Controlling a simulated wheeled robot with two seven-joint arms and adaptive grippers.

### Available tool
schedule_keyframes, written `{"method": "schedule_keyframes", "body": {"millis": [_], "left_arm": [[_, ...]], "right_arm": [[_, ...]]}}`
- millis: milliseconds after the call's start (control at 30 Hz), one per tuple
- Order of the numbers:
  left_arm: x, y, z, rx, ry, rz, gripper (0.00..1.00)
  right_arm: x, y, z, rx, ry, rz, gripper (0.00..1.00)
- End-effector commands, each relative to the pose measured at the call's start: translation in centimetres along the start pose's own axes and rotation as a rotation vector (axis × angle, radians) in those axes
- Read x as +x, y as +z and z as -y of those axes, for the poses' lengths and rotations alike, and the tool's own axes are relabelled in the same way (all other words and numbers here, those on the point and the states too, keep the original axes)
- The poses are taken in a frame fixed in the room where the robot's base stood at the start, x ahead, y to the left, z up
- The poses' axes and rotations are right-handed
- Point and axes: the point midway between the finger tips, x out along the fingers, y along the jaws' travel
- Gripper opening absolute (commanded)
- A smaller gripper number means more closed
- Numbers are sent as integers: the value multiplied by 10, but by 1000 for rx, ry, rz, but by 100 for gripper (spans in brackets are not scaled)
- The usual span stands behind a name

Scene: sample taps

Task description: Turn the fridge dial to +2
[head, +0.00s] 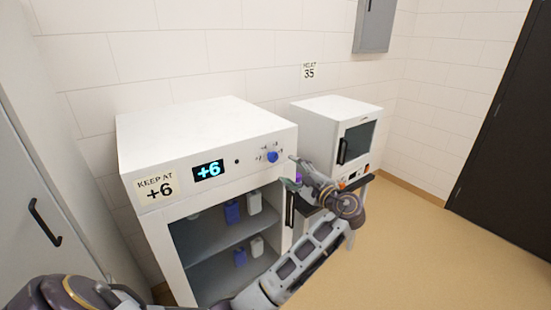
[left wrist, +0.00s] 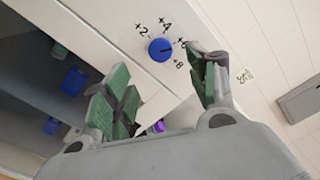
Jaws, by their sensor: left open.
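The fridge (head: 215,118) is a white cabinet with an open-looking front. Its blue round dial (head: 272,157) sits at the right of the top panel. In the left wrist view the dial (left wrist: 160,50) has printed marks +2, +4, +6 and +8 around it; a dark pointer line seems to face +6. The display (head: 208,170) reads +6. My left gripper (head: 293,173) is open, just right of the dial in the head view. In the left wrist view its green-padded fingers (left wrist: 160,80) are apart, with the dial beyond and between them, not gripped. My right gripper is not in view.
A smaller white cabinet (head: 335,115) stands to the right, under a wall sign (head: 309,71) reading 35. Open floor (head: 420,250) lies at the right.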

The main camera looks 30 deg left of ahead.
Motion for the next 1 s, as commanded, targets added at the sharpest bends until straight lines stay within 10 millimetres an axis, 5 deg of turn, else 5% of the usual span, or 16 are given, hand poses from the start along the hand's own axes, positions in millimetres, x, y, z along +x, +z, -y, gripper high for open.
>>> {"method": "schedule_keyframes", "body": {"millis": [600, 1000], "left_arm": [[81, 2, 2, 0, -1, 2, 58], [99, 0, 1, -1, 0, -1, 58]], "right_arm": [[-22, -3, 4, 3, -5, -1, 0], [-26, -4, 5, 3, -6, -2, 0]]}}
